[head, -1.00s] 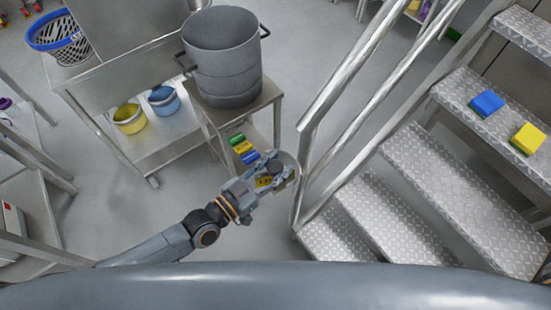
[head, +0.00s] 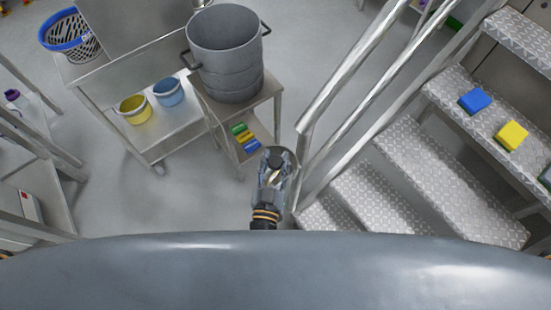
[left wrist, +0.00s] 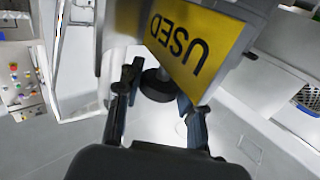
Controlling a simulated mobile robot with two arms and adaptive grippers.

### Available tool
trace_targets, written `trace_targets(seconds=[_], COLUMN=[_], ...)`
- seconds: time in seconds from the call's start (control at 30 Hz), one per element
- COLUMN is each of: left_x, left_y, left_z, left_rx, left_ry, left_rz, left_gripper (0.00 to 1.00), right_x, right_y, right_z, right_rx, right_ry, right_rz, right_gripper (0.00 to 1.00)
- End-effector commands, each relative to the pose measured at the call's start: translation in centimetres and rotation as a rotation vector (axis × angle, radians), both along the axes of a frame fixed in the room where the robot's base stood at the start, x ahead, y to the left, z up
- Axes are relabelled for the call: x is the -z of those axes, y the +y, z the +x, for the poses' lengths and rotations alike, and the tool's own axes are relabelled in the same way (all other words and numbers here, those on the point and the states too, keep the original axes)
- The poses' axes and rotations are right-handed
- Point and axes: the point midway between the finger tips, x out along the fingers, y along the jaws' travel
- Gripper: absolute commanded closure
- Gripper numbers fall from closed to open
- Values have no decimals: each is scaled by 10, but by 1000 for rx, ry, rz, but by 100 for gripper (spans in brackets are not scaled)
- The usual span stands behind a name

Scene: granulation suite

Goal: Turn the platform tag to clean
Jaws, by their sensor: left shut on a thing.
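The platform tag (left wrist: 198,42) fills the upper middle of the left wrist view as a yellow plate reading USED, tilted and upside down. A dark round knob (left wrist: 158,85) shows just below it, between my fingers. My left gripper (left wrist: 160,100) is shut on this knob, a finger on each side. In the head view my left gripper (head: 276,162) is at a round grey disc (head: 292,161) beside the stair rail post. The yellow face cannot be made out there, as the gripper covers most of it. My right gripper is not in view.
Metal stairs (head: 425,170) with a handrail (head: 345,75) stand at right, bearing a blue block (head: 475,101) and a yellow block (head: 511,135). A steel drum (head: 226,60) sits on a small table (head: 262,98) at centre. Open floor (head: 170,200) lies left.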

Motion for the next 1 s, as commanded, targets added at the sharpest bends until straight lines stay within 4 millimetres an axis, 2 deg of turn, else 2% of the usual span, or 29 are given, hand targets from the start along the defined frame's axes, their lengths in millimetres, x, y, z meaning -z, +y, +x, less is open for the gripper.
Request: trace_targets(seconds=[0.57,0.6,0.67,0.7,1.0], left_x=[-1,-1,-1,-1,0], left_y=[0,0,0,0,0], left_z=[1,1,1,1,-1], left_rx=[-29,-29,-28,-28,-28], left_ry=[-3,-3,-3,-3,-1], left_rz=[-1,-1,-1,-1,-1], left_gripper=[94,54,42,38,38], right_x=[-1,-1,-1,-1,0], right_y=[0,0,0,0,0], right_z=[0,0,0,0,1], right_rx=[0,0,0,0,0], right_ry=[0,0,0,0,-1], right_rz=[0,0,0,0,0], right_gripper=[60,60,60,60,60])
